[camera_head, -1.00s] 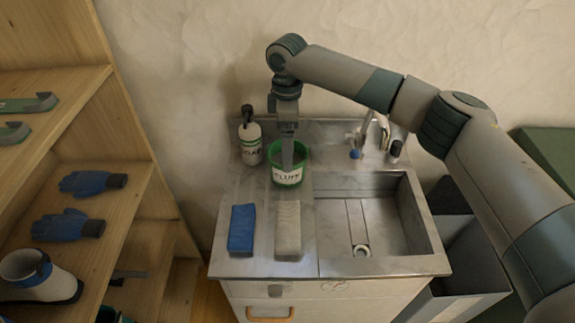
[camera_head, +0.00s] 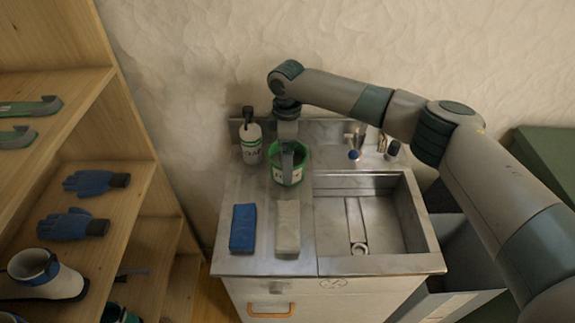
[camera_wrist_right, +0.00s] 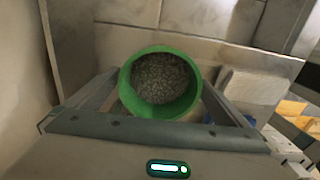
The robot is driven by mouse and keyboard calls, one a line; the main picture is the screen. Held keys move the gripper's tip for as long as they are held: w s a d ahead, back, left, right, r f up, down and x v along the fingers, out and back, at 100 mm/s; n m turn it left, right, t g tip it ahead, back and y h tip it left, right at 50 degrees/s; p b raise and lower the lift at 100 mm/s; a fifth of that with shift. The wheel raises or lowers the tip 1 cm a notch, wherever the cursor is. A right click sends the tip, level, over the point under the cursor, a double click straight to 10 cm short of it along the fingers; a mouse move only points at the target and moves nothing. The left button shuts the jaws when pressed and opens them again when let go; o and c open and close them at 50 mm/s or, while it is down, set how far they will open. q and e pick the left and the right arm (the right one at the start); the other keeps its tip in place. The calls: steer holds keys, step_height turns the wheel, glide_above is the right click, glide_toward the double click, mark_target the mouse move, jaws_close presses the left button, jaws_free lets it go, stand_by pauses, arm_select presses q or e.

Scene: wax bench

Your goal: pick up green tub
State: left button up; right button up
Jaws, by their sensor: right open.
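The green tub (camera_head: 297,176) with a white label stands upright on the steel bench top, behind the blue and pale blocks. In the right wrist view the tub (camera_wrist_right: 128,90) is seen from above, with grey granular contents. My right gripper (camera_head: 287,163) points down over the tub. Its open fingers show on the left and right sides of the tub in the wrist view, and the tub's rim lies between them. I cannot tell whether either finger touches the tub. The gripper hides part of the tub in the head view. My left gripper is not in view.
A white bottle (camera_head: 251,150) stands close left of the tub. A blue block (camera_head: 243,228) and a pale block (camera_head: 288,227) lie in front. The sink basin (camera_head: 390,225) is to the right, with a tap (camera_head: 356,148) behind it. A wooden shelf (camera_head: 140,190) stands left.

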steer(key=shift+c, duration=0.6)
steer(key=c, duration=0.9)
steer(key=shift+r+b, duration=0.3)
steer(key=shift+r, duration=0.2)
arm_select(q)
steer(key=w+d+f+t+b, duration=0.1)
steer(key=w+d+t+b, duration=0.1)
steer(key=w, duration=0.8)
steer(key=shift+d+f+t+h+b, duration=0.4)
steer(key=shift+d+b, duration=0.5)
steer(key=shift+b, duration=0.25)
arm_select(e)
steer(key=s+d+r, duration=0.6)
steer(key=d+r, duration=0.3)
steer(key=r, duration=0.1)
steer(key=shift+s+d, duration=0.3)
steer(key=shift+s, duration=0.05)
